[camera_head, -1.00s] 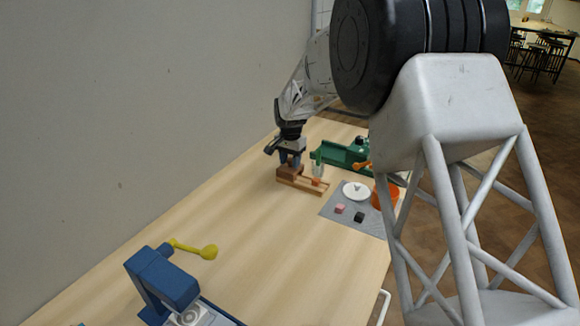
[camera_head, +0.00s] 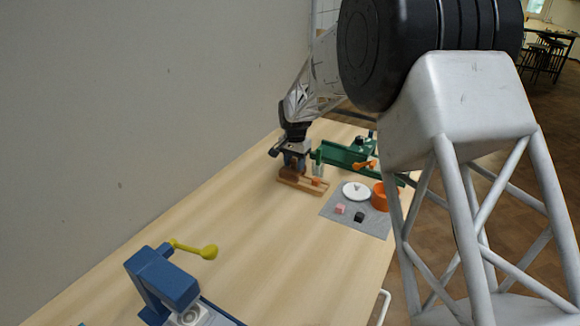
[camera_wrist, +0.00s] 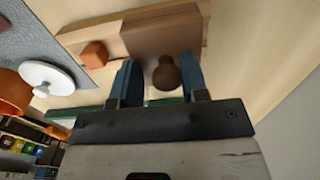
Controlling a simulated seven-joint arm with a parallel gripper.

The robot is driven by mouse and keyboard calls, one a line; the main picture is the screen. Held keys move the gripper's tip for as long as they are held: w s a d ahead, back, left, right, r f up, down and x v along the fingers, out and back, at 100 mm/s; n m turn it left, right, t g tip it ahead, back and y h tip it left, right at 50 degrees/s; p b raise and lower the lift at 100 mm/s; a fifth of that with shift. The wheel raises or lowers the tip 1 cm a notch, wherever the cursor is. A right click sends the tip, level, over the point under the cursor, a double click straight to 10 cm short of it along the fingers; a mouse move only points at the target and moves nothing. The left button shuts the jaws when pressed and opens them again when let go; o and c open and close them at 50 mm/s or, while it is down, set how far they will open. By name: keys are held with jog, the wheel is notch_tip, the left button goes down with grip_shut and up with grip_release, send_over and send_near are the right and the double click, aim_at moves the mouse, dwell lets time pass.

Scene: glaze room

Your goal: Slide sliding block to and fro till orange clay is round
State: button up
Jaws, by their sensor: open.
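The sliding block (camera_wrist: 160,30) is a brown wooden block with a round knob (camera_wrist: 166,74). It sits at one end of a wooden track (camera_wrist: 90,33); in the head view the block (camera_head: 288,174) is at the track's left end, partly hidden by my gripper (camera_head: 294,163). The orange clay (camera_wrist: 94,55) lies in the track beside the block and looks angular, like a cube; it also shows in the head view (camera_head: 316,182). My gripper (camera_wrist: 158,64) is open, its blue fingers on either side of the knob, with a gap visible between them and it.
A grey mat (camera_head: 330,209) to the right holds a white lidded dish (camera_head: 356,191), an orange pot (camera_head: 380,198), a pink cube (camera_head: 340,209) and a black cube (camera_head: 359,217). A green device (camera_head: 345,154) stands behind. A blue press (camera_head: 163,280) with a yellow lever (camera_head: 208,252) is in front.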

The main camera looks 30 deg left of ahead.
jog(key=shift+d, duration=4.35)
jog(key=shift+a, duration=3.15)
